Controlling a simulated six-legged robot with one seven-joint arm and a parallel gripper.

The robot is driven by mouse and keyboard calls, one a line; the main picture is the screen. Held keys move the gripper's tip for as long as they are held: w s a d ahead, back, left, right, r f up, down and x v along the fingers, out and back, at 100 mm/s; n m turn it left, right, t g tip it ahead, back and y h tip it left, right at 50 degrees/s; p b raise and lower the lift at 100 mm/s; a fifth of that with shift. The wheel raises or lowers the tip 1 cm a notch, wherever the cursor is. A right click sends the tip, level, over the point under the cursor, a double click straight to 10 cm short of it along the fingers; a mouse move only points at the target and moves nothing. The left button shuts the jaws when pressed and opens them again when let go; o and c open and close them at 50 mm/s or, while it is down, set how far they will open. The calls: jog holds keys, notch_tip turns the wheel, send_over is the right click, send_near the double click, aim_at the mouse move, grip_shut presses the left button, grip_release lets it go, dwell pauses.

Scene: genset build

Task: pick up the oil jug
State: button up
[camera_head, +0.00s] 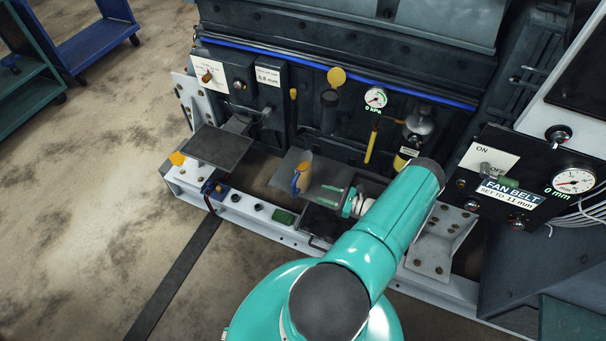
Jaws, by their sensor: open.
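A small orange-yellow upright thing with a blue-grey side, which looks like the oil jug (301,177), stands on a grey plate at the foot of the machine. Its label and handle are too small to make out. My teal arm comes up from the bottom and bends down, and my gripper (330,190) shows beyond its end, low over the ledge. The gripper is open and just to the right of the jug. A gap seems to show between them, but I cannot tell whether a fingertip touches. My arm hides part of the ledge.
The dark machine with gauge (375,97) and yellow-handled rod (371,145) rises close behind. A dark flat tray (218,147) is to the left. The fan belt panel (508,190) is at right. Open floor (90,220) lies left; carts stand far left.

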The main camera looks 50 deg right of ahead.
aim_at(293, 185)
jog(key=shift+m+h, duration=0.3)
jog(key=x, duration=1.3)
jog(key=shift+w+a+f, duration=0.15)
jog(key=shift+a+f, duration=0.05)
jog(key=shift+f, duration=0.2)
grip_shut()
